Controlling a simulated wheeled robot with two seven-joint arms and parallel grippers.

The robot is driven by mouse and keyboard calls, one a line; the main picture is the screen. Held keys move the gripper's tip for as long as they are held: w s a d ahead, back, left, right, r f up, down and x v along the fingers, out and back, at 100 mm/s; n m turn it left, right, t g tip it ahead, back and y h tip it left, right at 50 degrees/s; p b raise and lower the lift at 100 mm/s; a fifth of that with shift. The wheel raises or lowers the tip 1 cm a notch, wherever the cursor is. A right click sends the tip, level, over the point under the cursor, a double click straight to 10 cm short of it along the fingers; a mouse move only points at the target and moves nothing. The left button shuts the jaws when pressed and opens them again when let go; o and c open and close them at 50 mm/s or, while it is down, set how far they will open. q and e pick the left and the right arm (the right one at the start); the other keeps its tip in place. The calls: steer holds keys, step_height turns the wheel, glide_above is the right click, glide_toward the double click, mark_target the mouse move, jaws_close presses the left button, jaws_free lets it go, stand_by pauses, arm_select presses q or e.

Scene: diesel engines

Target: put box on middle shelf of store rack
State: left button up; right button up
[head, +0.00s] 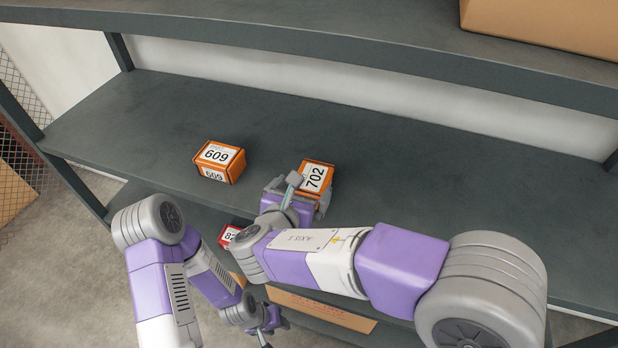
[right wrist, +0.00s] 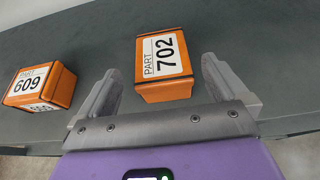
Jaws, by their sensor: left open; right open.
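An orange box labelled 702 (head: 316,177) stands on the grey middle shelf (head: 400,170) of the rack, near its front edge. My right gripper (head: 299,193) is at this box; in the right wrist view its open fingers (right wrist: 160,80) are on either side of the near part of box 702 (right wrist: 165,66), with gaps visible on both sides. A second orange box labelled 609 (head: 220,161) stands to the left on the same shelf, and also shows in the right wrist view (right wrist: 40,87). My left gripper (head: 264,332) is open, low by the lower shelf, partly hidden.
A red box (head: 229,236) sits on a lower level, partly hidden by my arm. A flat brown carton (head: 322,309) lies lower down. The upper shelf (head: 300,38) overhangs and holds a large cardboard box (head: 550,22).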

steer(key=v, duration=0.5)
steer(key=shift+s+r, duration=0.1)
steer(key=shift+s, duration=0.05)
steer(key=shift+a, duration=0.1)
